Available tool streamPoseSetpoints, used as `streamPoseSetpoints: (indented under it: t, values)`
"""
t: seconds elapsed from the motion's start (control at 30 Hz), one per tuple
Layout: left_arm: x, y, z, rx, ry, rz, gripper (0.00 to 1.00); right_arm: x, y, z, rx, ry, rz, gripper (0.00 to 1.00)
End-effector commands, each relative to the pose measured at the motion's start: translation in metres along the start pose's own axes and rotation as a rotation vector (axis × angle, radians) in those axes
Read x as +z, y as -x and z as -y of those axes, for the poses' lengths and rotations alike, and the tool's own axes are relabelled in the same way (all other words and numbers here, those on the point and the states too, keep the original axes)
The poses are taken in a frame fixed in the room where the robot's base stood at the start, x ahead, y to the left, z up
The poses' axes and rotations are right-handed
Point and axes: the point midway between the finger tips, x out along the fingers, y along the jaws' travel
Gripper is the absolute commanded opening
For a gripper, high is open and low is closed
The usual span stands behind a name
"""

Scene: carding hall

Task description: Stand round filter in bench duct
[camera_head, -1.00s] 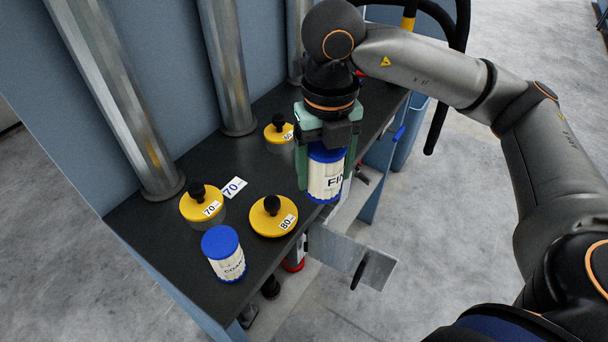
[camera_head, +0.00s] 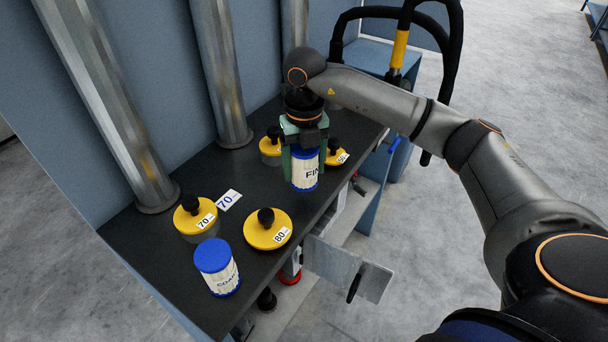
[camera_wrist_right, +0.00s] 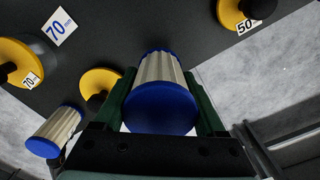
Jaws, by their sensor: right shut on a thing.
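My right gripper (camera_head: 304,160) is shut on a round pleated filter (camera_head: 304,178) with blue end caps and a label starting "FIN". The filter is upright over the far part of the dark bench; I cannot tell whether it touches the top. It also shows between the fingers in the right wrist view (camera_wrist_right: 162,100). A second blue-capped filter (camera_head: 217,266), marked "COA", stands at the bench's near end. Yellow lids with black knobs stand on the bench: one marked 70 (camera_head: 194,218), one marked 80 (camera_head: 267,232). No open duct mouth is clearly visible. My left gripper is out of view.
Behind the held filter are two more yellow lids (camera_head: 270,146) (camera_head: 337,155). A "70" card (camera_head: 228,199) lies on the bench (camera_head: 165,245). Metal pipes (camera_head: 223,75) rise at its back. A metal plate (camera_head: 345,270) juts from its front. A blue cabinet (camera_head: 375,60) stands beyond.

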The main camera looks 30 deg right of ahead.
Motion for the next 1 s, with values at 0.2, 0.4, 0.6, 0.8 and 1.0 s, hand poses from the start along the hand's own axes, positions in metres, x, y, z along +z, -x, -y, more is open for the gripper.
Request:
streamPoseSetpoints:
  t: [0.2, 0.4, 0.6, 0.8, 1.0]
  values:
    - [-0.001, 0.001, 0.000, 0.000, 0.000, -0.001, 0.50, 0.010, -0.012, 0.003, 0.001, 0.000, -0.001, 0.13]
    - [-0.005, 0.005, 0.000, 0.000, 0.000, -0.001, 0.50, 0.011, -0.039, 0.004, -0.001, 0.001, -0.003, 0.13]
    - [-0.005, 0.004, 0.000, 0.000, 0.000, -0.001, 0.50, 0.012, -0.044, 0.003, 0.001, 0.001, 0.002, 0.13]
    - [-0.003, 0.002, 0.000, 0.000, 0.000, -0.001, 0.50, 0.011, -0.049, 0.003, 0.001, 0.001, 0.001, 0.13]
    - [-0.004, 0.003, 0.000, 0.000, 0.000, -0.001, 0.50, 0.011, -0.048, 0.003, 0.000, 0.000, 0.001, 0.92]
